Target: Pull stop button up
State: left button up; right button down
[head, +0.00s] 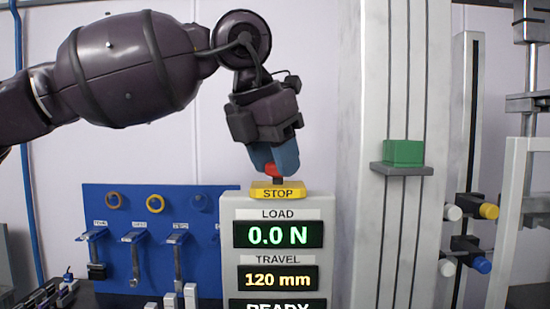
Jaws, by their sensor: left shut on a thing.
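The stop button (272,170) is a red knob above a yellow base labelled STOP (278,193), on top of the grey display panel (240,208). A short dark stem shows between the red knob and the yellow base. My left gripper (275,164) reaches down from above, and its blue fingers are shut on the red knob. The fingers hide much of the knob. The panel display reads LOAD 0.0 N, TRAVEL 120 mm and READY. My right gripper is not in the head view.
A blue tool board (140,207) with hanging tools and rings stands left of the panel. A tall grey column (350,130) with a green block (403,152) on a ledge rises to the right. Yellow and blue-ended knobs (488,211) lie farther right.

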pick_arm(q)
grip_shut()
jog(key=shift+r, duration=0.75)
jog(key=o, duration=0.9)
grip_release()
jog(key=shift+f, duration=0.1)
jog(key=b+v, duration=0.1)
jog(key=v, duration=1)
jog(key=shift+f, duration=0.15)
